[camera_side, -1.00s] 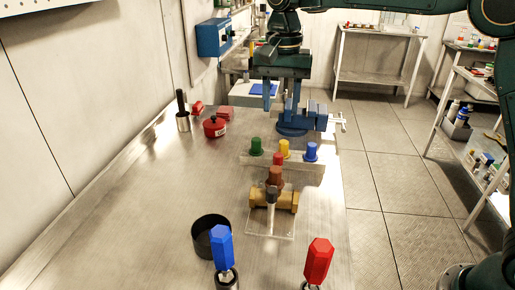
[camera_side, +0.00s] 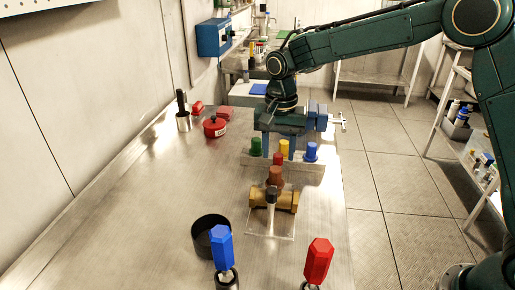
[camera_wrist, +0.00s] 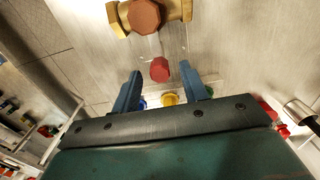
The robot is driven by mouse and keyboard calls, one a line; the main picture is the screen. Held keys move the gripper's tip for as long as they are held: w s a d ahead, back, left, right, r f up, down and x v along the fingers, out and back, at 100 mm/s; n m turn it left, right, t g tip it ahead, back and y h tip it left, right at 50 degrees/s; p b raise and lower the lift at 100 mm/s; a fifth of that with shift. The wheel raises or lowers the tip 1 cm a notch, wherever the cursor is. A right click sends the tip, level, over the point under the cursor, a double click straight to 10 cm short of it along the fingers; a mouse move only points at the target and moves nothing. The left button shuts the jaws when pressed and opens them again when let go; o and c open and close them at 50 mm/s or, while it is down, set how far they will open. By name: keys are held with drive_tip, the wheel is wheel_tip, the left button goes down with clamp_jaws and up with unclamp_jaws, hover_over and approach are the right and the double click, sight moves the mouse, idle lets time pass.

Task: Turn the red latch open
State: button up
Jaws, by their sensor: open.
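A red knob (camera_side: 280,159), the likeliest red latch, stands at the front of a pale block (camera_side: 255,163) that also carries a green knob (camera_side: 256,147) and a blue knob (camera_side: 311,151). My gripper (camera_side: 279,150) points down over this block, its fingers apart and empty. In the wrist view the red knob (camera_wrist: 160,70) shows between the two fingertips (camera_wrist: 161,72). A yellow knob (camera_wrist: 170,99) lies behind it, partly covered by my gripper. I cannot tell whether the fingers touch anything or which way the latch is turned.
A brass valve (camera_side: 287,202) with a brown cap (camera_side: 275,176) stands just in front. Blue-handled (camera_side: 222,247) and red-handled (camera_side: 318,262) tools and a black cup (camera_side: 211,236) are nearer. A red pot (camera_side: 214,127) stands back left. The bench's left side is clear.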

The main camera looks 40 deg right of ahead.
drive_tip(key=shift+f, duration=0.5)
clamp_jaws()
